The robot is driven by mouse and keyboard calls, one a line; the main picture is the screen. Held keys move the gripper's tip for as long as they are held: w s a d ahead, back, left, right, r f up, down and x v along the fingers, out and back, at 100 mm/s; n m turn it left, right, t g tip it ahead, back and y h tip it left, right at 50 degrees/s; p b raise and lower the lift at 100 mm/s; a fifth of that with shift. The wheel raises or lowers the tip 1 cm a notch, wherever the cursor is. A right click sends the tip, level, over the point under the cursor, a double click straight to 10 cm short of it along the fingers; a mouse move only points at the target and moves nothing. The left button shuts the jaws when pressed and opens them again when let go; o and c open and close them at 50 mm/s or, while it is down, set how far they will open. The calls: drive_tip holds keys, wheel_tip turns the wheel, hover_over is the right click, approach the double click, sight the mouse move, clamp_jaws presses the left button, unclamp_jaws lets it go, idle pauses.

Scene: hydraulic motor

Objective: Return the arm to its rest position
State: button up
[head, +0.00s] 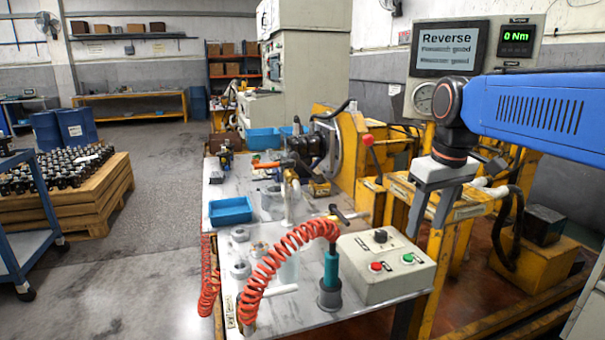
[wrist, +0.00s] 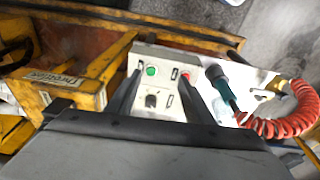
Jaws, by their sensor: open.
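My gripper (head: 430,215) hangs from my blue arm at the right of the head view, fingers pointing down. Its two fingers are apart with nothing between them. It is to the right of and above the control box (head: 385,265), which has red and green buttons and a black knob. In the wrist view the open fingers (wrist: 160,85) frame the same control box (wrist: 152,55) below. I see no contact between gripper and box.
The workbench (head: 330,318) carries a blue tray (head: 230,211), a coiled red hose (head: 270,272) and a teal-handled tool (head: 331,268). Yellow machine frames (head: 400,215) stand close to my gripper. A screen (head: 450,48) reads "Reverse". Open floor (head: 150,235) lies left of the bench.

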drive_tip(key=s+d+f+m+t, duration=0.2)
drive_tip(key=s+f+m, duration=0.2)
drive_tip(key=s+f, duration=1.3)
drive_tip(key=shift+s+d+t, duration=0.25)
drive_tip(key=shift+s+t, duration=0.15)
drive_tip(key=shift+s, duration=0.05)
